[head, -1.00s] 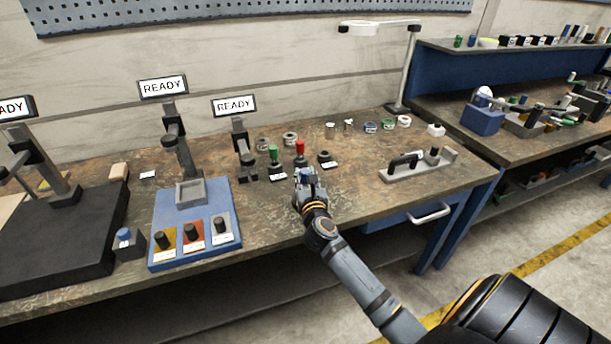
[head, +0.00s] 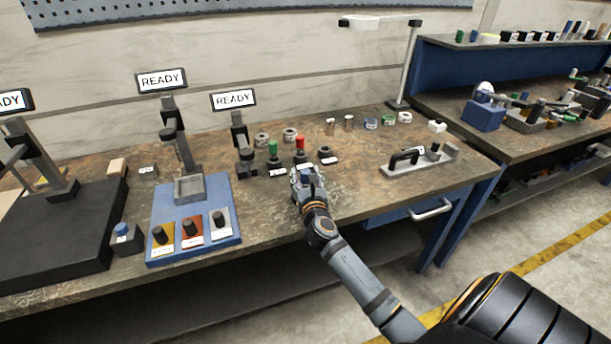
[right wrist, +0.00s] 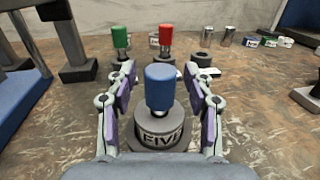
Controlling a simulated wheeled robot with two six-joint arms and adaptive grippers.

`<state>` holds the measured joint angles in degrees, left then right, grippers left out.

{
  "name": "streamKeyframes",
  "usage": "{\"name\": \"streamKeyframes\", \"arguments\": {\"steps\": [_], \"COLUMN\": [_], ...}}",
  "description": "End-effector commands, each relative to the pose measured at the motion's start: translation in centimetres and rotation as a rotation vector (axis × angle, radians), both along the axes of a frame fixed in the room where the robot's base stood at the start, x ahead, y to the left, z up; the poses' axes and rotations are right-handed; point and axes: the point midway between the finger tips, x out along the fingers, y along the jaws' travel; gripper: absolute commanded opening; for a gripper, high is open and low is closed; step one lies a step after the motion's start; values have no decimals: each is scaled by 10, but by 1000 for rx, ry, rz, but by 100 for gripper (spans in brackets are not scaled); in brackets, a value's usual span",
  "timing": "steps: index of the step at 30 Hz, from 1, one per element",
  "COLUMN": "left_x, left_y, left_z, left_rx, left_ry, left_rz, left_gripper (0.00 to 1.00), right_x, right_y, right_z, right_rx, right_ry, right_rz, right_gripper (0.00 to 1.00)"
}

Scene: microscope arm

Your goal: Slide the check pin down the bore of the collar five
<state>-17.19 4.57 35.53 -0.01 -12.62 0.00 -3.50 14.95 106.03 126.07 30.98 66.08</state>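The check pin with a blue handle (right wrist: 160,86) stands upright, its bright shaft entering the top of a grey collar marked FIVE (right wrist: 160,130). How deep the shaft reaches is hidden inside the collar. My right gripper (right wrist: 160,75) is open, one finger on each side of the blue handle, with a visible gap on both sides. In the head view my right gripper (head: 307,178) is at the bench's front middle, around the blue handle, and hides most of the collar. My left gripper is not in view.
A green-handled pin (head: 272,148) and a red-handled pin (head: 300,143) stand in collars just behind, with a dark open collar (head: 325,152) to their right. A black-handled fixture (head: 420,160) lies right. A blue plate (head: 205,247) with several dark knobs lies left.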

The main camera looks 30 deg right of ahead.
Motion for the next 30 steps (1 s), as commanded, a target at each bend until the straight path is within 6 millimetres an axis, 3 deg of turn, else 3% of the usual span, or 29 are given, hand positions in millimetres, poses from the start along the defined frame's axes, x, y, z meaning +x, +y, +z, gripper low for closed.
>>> {"name": "streamKeyframes", "arguments": {"steps": [10,21,25,30], "left_x": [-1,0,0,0], "left_y": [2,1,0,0], "left_z": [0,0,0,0], "left_rx": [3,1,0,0], "left_ry": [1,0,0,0], "left_rz": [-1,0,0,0], "left_gripper": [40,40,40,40], "right_x": [-6,-82,-100,-109], "right_y": [3,37,46,50], "right_z": [-2,-2,-2,0], "right_rx": [2,5,4,1], "right_ry": [4,4,2,0], "right_rz": [0,-1,0,-1], "right_gripper": [54,54,54,54]}}
